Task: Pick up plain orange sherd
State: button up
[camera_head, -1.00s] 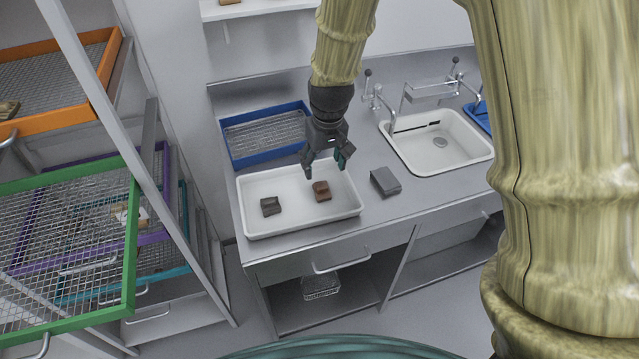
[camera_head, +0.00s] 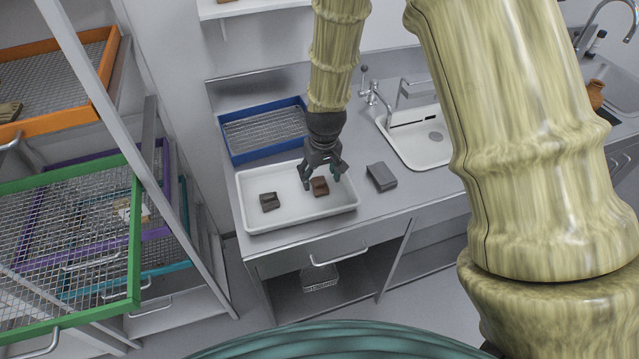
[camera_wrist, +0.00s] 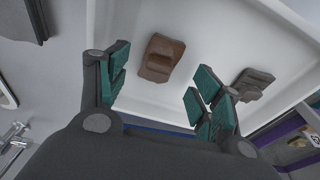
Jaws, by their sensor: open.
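The orange sherd shows as a reddish-brown piece (camera_head: 320,187) lying in the right part of a white tray (camera_head: 256,222). A grey-brown sherd (camera_head: 269,202) lies in the left part of the same tray. My gripper (camera_head: 322,186) is open and empty, pointing down over the reddish-brown sherd. In the wrist view the reddish-brown sherd (camera_wrist: 161,58) sits beyond and between the two teal-padded fingers (camera_wrist: 158,85), with no contact visible. The grey-brown sherd (camera_wrist: 252,84) shows beside the right finger there.
A blue-rimmed mesh tray (camera_head: 232,155) lies behind the white tray. A grey block (camera_head: 381,177) sits on the counter to the right, near a sink (camera_head: 425,150). A rack with green (camera_head: 135,240) and orange (camera_head: 75,122) mesh trays stands at left.

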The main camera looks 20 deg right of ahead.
aim_at(320, 185)
jog(key=shift+w+f+p, duration=0.2)
jog(key=shift+f+p, duration=0.2)
jog(key=shift+f, duration=1.05)
jog(key=shift+c, duration=0.2)
jog(key=c, duration=1.1)
jog(key=shift+c, duration=0.2)
jog(key=shift+r, duration=0.15)
